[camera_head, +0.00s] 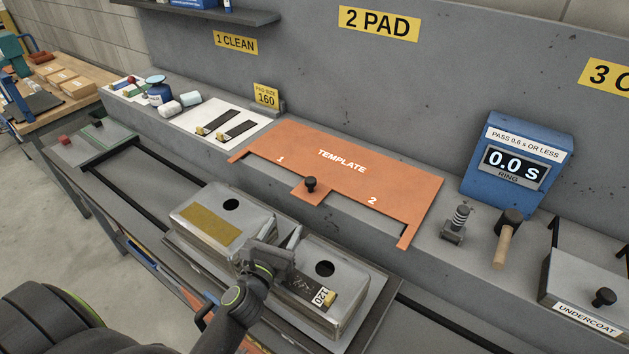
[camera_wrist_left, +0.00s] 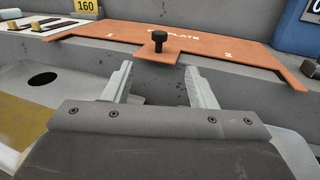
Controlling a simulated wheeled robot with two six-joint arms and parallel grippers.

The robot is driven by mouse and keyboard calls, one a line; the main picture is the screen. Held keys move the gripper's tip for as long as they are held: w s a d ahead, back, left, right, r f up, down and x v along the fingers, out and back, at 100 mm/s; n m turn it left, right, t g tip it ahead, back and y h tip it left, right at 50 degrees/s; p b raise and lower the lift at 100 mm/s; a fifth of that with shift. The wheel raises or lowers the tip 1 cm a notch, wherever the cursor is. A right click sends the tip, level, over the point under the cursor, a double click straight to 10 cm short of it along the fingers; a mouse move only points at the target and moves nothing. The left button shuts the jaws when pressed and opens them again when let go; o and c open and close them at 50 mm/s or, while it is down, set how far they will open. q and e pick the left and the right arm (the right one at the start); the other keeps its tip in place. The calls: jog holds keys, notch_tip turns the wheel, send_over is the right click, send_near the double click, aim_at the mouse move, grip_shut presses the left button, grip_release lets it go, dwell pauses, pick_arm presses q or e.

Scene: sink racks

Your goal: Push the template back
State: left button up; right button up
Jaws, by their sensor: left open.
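The template (camera_head: 385,180) is a flat orange plate marked "TEMPLATE", 1 and 2, lying on the grey ledge behind the sinks. A black knob (camera_head: 310,184) stands on its front tab. My left gripper (camera_head: 284,238) is open and empty above the metal sinks, in front of the template and apart from it. In the left wrist view the template (camera_wrist_left: 200,47) lies beyond the two fingers (camera_wrist_left: 160,88), and the knob (camera_wrist_left: 158,40) shows between and beyond them. My right gripper is not in view.
Two upturned metal sinks (camera_head: 258,215) sit below the ledge, the left with a tan pad, the right with a dark pad tagged 120. A blue timer (camera_head: 515,162), a hammer (camera_head: 506,238) and an undercoat box (camera_head: 588,290) stand right. A white mat (camera_head: 200,138) with dark strips lies left of the template.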

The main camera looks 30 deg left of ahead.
aim_at(309, 184)
pick_arm(q)
jog(key=w, duration=0.5)
jog(key=w+a+b, duration=0.1)
jog(key=w, duration=0.5)
jog(key=w+a+b, duration=0.1)
jog(key=w, duration=0.5)
jog(key=shift+w, duration=0.1)
grip_shut()
